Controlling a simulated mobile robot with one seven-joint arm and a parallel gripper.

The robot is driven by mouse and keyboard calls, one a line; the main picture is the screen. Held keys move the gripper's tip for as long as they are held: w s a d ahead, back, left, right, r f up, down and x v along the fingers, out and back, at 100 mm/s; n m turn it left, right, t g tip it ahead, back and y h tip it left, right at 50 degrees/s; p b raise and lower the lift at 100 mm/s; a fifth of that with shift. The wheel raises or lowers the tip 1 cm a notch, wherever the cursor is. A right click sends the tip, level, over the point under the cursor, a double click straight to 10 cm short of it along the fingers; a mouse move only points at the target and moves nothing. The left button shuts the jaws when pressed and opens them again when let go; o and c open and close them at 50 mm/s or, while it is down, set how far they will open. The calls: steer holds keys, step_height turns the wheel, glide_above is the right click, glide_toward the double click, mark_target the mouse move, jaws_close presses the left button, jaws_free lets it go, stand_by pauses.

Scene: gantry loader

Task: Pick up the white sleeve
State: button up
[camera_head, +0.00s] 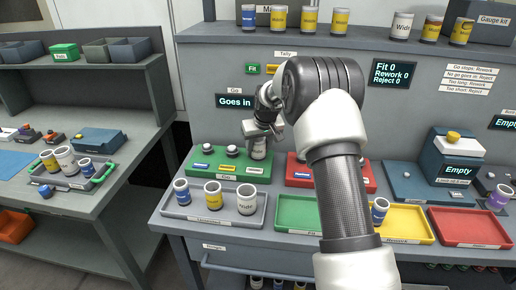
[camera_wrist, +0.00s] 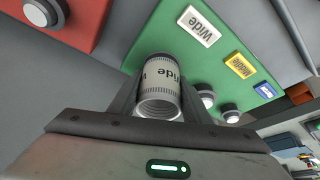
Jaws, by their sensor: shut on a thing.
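A white sleeve (camera_head: 259,150) marked "Wide" is between the fingers of my gripper (camera_head: 262,134), over the white-label end of the green "Go" block (camera_head: 226,181). In the wrist view the white sleeve (camera_wrist: 161,88) is upright between both fingers of my gripper (camera_wrist: 160,104), which is shut on it. The green block (camera_wrist: 165,30) shows behind it. I cannot tell whether the sleeve sits on the block's third post or just above it. Another white sleeve (camera_head: 247,200) stands in the grey tray (camera_head: 175,208), beside a yellow and a blue one.
A red block (camera_head: 297,181) with posts lies right of the green block. Green (camera_head: 296,207), yellow (camera_head: 413,230) and red (camera_head: 470,232) trays line the bench front; a blue sleeve (camera_head: 379,211) stands in the yellow one. More sleeves stand on the upper shelf (camera_head: 370,43).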

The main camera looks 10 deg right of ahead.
step_height(320, 180, up, 10)
steer(key=shift+p, duration=0.4)
steer(key=shift+r, duration=0.15)
steer(key=shift+r+p, duration=1.85)
steer(key=shift+r, duration=0.35)
steer(key=shift+f, duration=0.1)
